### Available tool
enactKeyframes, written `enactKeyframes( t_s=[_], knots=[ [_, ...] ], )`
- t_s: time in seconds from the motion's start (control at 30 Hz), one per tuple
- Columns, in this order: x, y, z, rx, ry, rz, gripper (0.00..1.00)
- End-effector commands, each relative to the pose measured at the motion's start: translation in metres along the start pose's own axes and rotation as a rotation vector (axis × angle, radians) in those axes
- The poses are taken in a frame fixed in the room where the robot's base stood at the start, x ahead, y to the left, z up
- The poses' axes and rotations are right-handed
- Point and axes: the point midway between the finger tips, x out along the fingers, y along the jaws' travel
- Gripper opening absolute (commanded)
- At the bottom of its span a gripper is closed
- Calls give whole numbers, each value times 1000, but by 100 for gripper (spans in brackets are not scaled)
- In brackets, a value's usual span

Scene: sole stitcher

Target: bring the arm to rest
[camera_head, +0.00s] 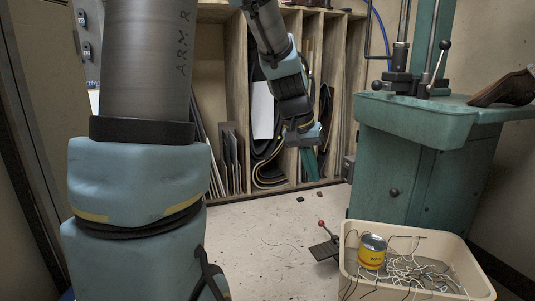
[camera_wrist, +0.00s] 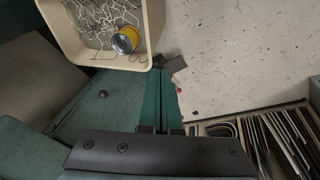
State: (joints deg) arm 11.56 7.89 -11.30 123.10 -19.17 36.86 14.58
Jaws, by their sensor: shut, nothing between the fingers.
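My arm reaches up and over, and my gripper (camera_head: 309,165) hangs in front of the wooden shelf rack, above the floor. Its green fingers point down. In the wrist view my gripper (camera_wrist: 161,75) has its two fingers together with nothing between them. No object is held, and the fingers appear clear of everything around them.
A cream bin (camera_head: 354,283) of tangled cords with a yellow tin (camera_head: 372,251) stands at lower right. Behind it is a green machine (camera_head: 400,175) with a brown shoe (camera_head: 503,88) on top. The shelf rack (camera_head: 237,85) holds sheets. The pale floor (camera_head: 255,235) has small scraps.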

Motion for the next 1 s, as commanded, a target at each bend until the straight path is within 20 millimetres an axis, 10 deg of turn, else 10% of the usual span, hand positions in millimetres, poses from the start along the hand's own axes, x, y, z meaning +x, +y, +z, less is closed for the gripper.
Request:
enactKeyframes(
  t_s=[0.2, 0.43, 1.0],
  knots=[
    [-8, -88, 82, -164, -39, -175, 0],
    [-17, -135, 163, -288, -70, -280, 0],
    [-157, -101, 122, -280, -66, -277, 0]
  ],
)
